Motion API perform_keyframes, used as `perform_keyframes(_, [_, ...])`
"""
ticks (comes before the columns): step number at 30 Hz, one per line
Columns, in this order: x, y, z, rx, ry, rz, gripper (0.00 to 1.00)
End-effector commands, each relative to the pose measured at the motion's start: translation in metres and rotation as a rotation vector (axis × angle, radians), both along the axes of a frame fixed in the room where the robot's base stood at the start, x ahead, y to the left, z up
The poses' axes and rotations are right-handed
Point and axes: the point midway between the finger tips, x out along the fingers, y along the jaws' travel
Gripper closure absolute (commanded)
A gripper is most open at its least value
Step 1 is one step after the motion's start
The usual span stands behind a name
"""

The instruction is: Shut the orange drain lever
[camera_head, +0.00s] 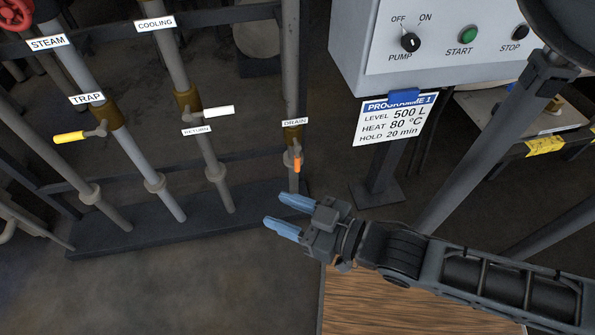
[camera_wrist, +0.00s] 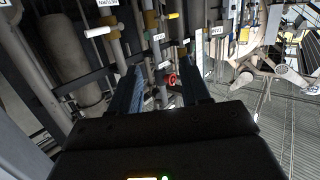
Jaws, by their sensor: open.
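The orange drain lever (camera_head: 297,164) hangs from a brass valve on the vertical pipe under the DRAIN label (camera_head: 295,123) in the head view. Its handle points down, roughly along the pipe. My gripper (camera_head: 274,209) is below the lever and apart from it. Its two blue fingers are spread, point left and have nothing between them. I cannot make out the orange lever in the wrist view.
A white lever (camera_head: 219,112) on the RETURN pipe and a yellow lever (camera_head: 69,137) on the TRAP pipe stand to the left. The pump control box (camera_head: 445,40) and a programme card (camera_head: 394,119) are at upper right. A wooden top (camera_head: 400,303) lies below my arm.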

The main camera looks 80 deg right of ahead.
Motion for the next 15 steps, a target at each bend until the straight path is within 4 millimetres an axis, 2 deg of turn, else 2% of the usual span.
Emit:
perform_keyframes(1, [0.008,-0.019,-0.042,-0.009,-0.015,-0.056,0.53])
perform_keyframes(3, [0.015,-0.042,-0.076,-0.019,-0.029,-0.122,0.53])
perform_keyframes(5, [0.02,-0.063,-0.104,-0.026,-0.042,-0.177,0.53])
perform_keyframes(9, [0.026,-0.119,-0.167,-0.044,-0.07,-0.307,0.53])
perform_keyframes(15, [0.019,-0.207,-0.247,-0.069,-0.107,-0.487,0.53])
